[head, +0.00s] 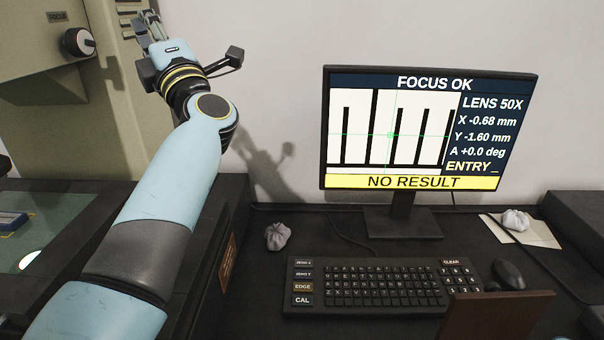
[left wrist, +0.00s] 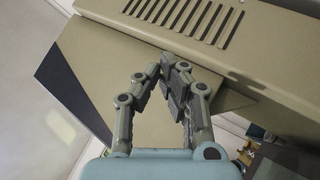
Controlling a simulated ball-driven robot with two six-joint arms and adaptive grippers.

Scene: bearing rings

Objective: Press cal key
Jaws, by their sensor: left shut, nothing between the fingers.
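The CAL key (head: 302,300) is a dark key with white letters at the lower left of the black keyboard (head: 375,285) in the head view. EDGE, ZERO Y and ZERO X keys sit in a column above it. My left gripper (head: 150,22) is raised at the upper left, beside the beige machine and well away from the keyboard. In the left wrist view its fingers (left wrist: 160,75) are shut and empty in front of the beige housing. My right gripper is not in view.
The monitor (head: 415,130) reads FOCUS OK and NO RESULT. The beige machine (head: 50,110) stands at the left.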

